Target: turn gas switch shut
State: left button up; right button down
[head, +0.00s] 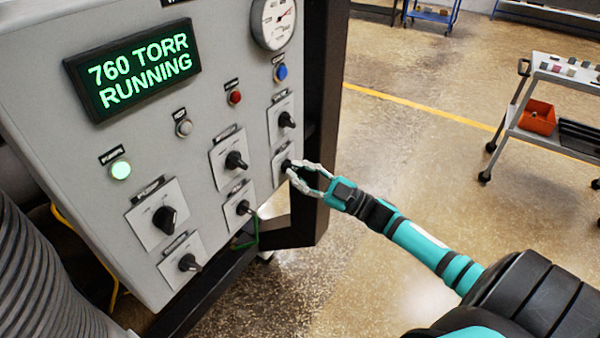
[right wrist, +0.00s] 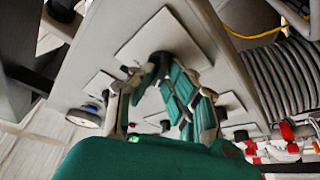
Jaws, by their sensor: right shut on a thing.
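The control panel (head: 190,210) carries several black rotary knobs on white plates, and their labels are too small to read, so I cannot tell by label which is the gas switch. My right gripper (head: 292,168) reaches in from the right and is shut on the lower knob of the rightmost column (head: 286,165). In the right wrist view the gripper's fingers (right wrist: 160,95) stand on either side of that black knob (right wrist: 161,60), in front of its white plate (right wrist: 150,42). The fingers partly hide the knob. My left gripper is not in view.
A green display (head: 133,70) reads 760 TORR RUNNING. A round gauge (head: 273,22) sits at the panel's upper right. Another knob (head: 287,119) is just above the held one. A dark frame post (head: 322,110) stands close beside the panel. A cart (head: 550,110) stands far right; the floor between is clear.

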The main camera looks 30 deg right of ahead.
jog(key=shift+w+r, duration=0.1)
jog(key=shift+r, duration=0.35)
jog(key=c, duration=1.4)
grip_release()
jog(key=shift+w+f, duration=0.1)
jog(key=shift+f, duration=0.1)
jog(key=shift+a, duration=0.1)
jog(key=shift+s+d+f, duration=0.25)
jog(key=shift+s+f, duration=0.05)
jog(key=shift+s, duration=0.15)
jog(key=v, duration=1.1)
jog(key=shift+d, duration=0.1)
jog(key=shift+w, duration=0.1)
